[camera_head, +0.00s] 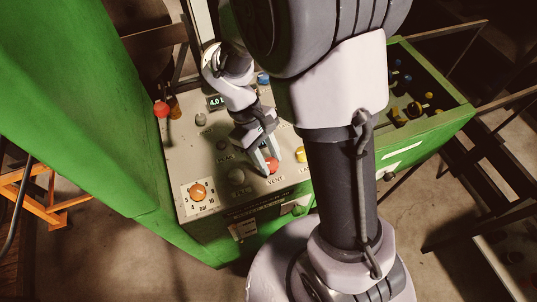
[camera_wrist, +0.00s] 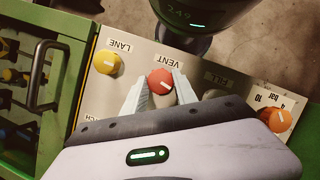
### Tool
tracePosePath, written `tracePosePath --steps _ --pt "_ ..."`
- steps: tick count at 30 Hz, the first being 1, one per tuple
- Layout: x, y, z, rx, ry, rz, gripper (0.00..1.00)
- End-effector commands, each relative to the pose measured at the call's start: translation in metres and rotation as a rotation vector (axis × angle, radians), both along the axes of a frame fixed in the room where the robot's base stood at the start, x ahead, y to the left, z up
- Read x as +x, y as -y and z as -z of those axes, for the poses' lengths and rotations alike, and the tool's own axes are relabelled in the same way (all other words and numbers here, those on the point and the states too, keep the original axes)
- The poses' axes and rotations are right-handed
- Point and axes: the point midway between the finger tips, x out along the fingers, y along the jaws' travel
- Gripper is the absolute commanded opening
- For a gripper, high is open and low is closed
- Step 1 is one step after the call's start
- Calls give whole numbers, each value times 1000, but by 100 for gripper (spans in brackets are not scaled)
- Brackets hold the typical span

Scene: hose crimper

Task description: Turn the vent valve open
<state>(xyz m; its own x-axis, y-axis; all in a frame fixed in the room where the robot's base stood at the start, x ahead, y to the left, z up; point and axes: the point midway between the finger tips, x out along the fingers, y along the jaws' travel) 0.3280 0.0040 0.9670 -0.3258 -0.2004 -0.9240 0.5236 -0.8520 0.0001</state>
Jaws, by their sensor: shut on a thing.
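The vent valve is a red knob (camera_wrist: 161,80) with a white pointer line, beside the label VENT on the grey panel (camera_wrist: 104,92). In the head view the same red knob (camera_head: 272,166) shows at my fingertips, low on the panel. My gripper (camera_wrist: 160,92) has one finger on each side of the knob and is shut on it. It also shows in the head view (camera_head: 267,159), reaching down to the panel. The lower side of the knob and its base are partly hidden by the fingers.
A yellow knob (camera_wrist: 107,62) labelled LANE and an orange dial (camera_wrist: 277,120) flank the vent knob. A FILL control (camera_wrist: 214,94) sits close by. A red-topped lever (camera_head: 161,109) stands at the panel's left edge. A green drawer (camera_head: 452,112) with fittings lies to the right.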

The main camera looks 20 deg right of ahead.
Motion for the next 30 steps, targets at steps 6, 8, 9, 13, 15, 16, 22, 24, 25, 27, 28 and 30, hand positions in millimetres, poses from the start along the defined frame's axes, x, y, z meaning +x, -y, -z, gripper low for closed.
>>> tracePosePath --steps 6,8,9,13,15,16,22,24,25,27,28,30 --pt "1 2 -3 -1 -1 207 0" --pt "1 2 -3 0 -1 263 0" --pt "1 2 -2 0 -1 301 0" --pt "1 3 -2 0 -1 425 0" --pt "1 3 -2 1 0 493 0" --pt "1 3 -2 0 0 520 0" --pt "1 5 -1 0 0 710 0" --pt "1 5 -1 1 1 776 0" --pt "1 5 -1 1 1 805 0" --pt "1 6 -1 1 2 870 0" --pt "1 6 -1 2 1 898 0" --pt "1 6 0 1 1 961 0"
